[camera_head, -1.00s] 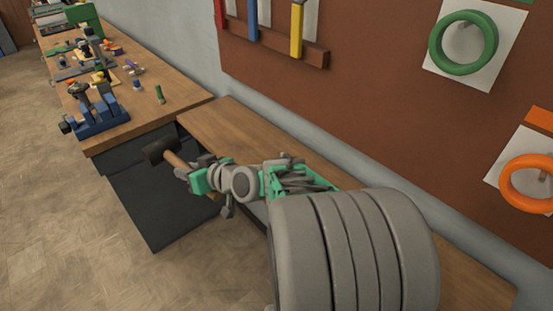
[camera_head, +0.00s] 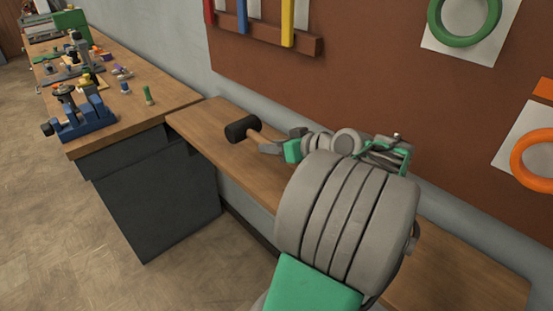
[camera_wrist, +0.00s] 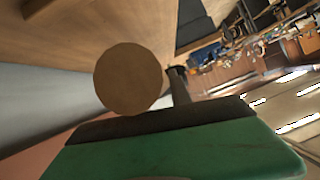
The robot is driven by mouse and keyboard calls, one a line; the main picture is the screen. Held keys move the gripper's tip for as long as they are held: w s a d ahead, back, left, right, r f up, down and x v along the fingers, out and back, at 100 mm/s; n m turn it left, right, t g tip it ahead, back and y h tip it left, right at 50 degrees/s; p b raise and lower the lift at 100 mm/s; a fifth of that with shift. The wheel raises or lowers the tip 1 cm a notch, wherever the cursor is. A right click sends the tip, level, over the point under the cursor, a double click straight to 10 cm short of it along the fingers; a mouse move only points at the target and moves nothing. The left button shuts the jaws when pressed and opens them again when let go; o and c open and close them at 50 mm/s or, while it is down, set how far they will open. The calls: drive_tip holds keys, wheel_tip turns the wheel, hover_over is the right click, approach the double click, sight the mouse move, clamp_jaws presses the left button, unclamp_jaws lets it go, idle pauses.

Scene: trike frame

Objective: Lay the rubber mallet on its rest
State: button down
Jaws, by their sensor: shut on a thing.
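The rubber mallet has a black head (camera_head: 242,128) and a pale wooden handle (camera_head: 262,141). In the head view it shows over the lower wooden bench, head pointing left; I cannot tell its exact height above the wood. My gripper (camera_head: 276,147) is shut on the handle, and its jaws and my arm hide the rest of it. In the wrist view a round brown face (camera_wrist: 131,79), seemingly the handle's end, sits against the dark pad of a green finger (camera_wrist: 180,148). I cannot make out the mallet's rest.
The lower bench (camera_head: 204,133) is bare where visible. The higher workbench (camera_head: 180,97) at left carries a blue vise (camera_head: 84,115), a green cylinder (camera_head: 148,95) and several small items. On the wall panel hang coloured tools on a ledge (camera_head: 266,36), a green ring (camera_head: 431,20) and an orange ring (camera_head: 520,158).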

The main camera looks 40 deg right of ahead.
hover_over(278, 170)
wheel_tip(278, 170, down, 5)
drive_tip(key=shift+r, duration=0.15)
wheel_tip(278, 170, down, 3)
drive_tip(key=shift+r, duration=0.15)
drive_tip(key=shift+s, duration=0.1)
drive_tip(key=shift+f, duration=0.25)
drive_tip(key=c, duration=1.2)
unclamp_jaws()
drive_tip(key=shift+o, duration=0.2)
